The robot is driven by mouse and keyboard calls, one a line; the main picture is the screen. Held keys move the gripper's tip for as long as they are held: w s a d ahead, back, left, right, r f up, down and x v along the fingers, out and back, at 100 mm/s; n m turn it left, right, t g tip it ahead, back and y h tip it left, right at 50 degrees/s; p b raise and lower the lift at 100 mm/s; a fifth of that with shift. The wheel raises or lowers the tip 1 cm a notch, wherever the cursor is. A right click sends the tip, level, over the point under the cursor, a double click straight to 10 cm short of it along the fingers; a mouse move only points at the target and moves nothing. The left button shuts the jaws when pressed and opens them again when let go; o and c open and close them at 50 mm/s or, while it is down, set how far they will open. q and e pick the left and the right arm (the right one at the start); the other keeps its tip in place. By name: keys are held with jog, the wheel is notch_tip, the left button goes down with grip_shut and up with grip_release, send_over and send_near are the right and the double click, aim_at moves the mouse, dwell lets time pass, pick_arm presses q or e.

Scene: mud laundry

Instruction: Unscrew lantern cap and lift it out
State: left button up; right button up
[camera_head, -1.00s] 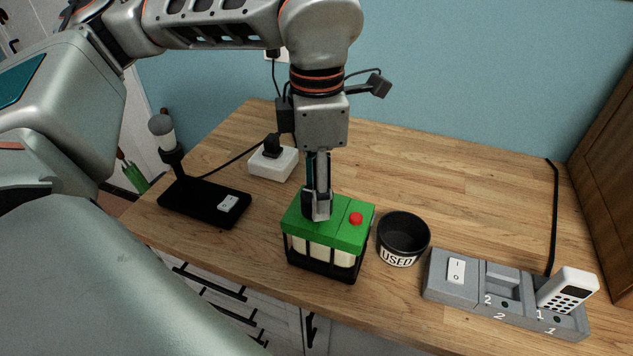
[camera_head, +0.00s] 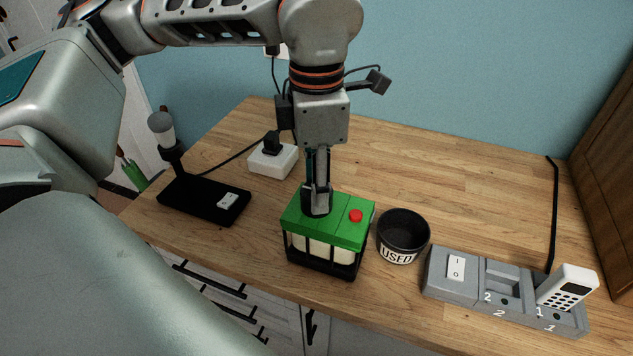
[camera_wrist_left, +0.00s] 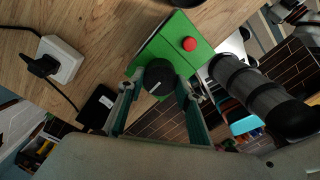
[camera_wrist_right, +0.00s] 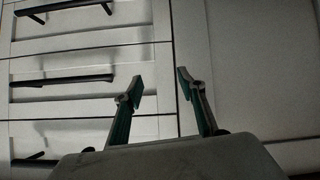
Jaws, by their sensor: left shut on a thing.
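The lantern (camera_head: 340,231) stands upright on the wooden counter, with a green top, a red button (camera_head: 355,216) and pale cells in a black frame below. Its round black cap (camera_wrist_left: 159,77) shows on the green top in the left wrist view, with a light mark on it. My left gripper (camera_head: 317,207) points straight down over the left part of the green top and is shut on the cap, one finger on each side. In the head view the fingers hide most of the cap. My right gripper (camera_wrist_right: 158,88) is open and empty in front of the cabinet drawers.
A black bowl marked USED (camera_head: 403,238) stands right beside the lantern. A grey switch dock (camera_head: 462,287) with a white handset (camera_head: 567,287) is further right. A black lamp base (camera_head: 203,200) and a white socket block (camera_head: 273,161) are left. The back counter is clear.

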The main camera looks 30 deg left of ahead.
pick_arm(q)
jog(key=shift+n+b, duration=0.8)
jog(key=shift+n, duration=0.6)
jog(key=shift+n+b, duration=0.8)
jog(key=shift+n, duration=0.7)
